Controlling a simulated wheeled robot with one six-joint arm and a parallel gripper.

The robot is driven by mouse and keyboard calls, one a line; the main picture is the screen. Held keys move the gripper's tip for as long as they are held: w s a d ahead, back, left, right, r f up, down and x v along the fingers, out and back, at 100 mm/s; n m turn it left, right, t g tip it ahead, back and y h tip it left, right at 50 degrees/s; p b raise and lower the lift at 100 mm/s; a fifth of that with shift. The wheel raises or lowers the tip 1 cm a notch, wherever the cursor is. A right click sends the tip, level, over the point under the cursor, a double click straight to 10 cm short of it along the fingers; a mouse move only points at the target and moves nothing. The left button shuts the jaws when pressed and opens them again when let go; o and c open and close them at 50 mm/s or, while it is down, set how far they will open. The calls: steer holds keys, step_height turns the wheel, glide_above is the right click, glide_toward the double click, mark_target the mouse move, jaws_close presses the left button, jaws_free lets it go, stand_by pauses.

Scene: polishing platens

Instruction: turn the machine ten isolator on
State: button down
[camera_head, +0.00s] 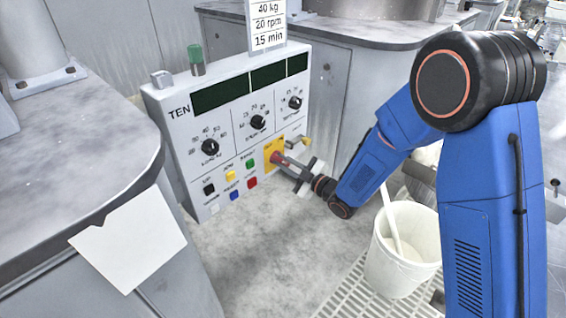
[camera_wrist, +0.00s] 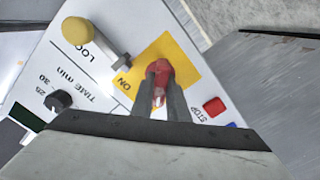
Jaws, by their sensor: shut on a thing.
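The machine's control panel, marked TEN (camera_head: 181,112), faces me in the head view, with dark displays, black knobs and coloured buttons. The isolator is a red handle on a yellow plate (camera_head: 269,147) at the panel's lower right. In the wrist view the red handle (camera_wrist: 162,72) stands on the yellow plate (camera_wrist: 197,62), near the printed word ON. My gripper (camera_head: 283,161) reaches the handle from the right. In the wrist view the two dark fingers of my gripper (camera_wrist: 161,82) are shut on the red handle. The fingers hide part of the handle and plate.
A yellow-knobbed lever (camera_wrist: 77,31) marked LOC stands beside the plate. A red STOP button (camera_wrist: 214,107) is close to the fingers. A white bucket (camera_head: 379,269) stands below my arm. A blank white sheet (camera_head: 130,240) hangs on the left bench edge.

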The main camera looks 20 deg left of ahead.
steer(key=m, duration=0.3)
steer(key=shift+m, duration=0.4)
steer(key=m, duration=0.4)
steer(key=shift+m, duration=0.3)
steer(key=m, duration=0.4)
steer(key=shift+w+d+m, duration=0.1)
steer(key=shift+m, duration=0.2)
steer(key=shift+f+m, duration=0.1)
steer(key=shift+m, duration=2)
steer(key=c, duration=1.7)
jaws_free()
steer(key=shift+d, duration=0.15)
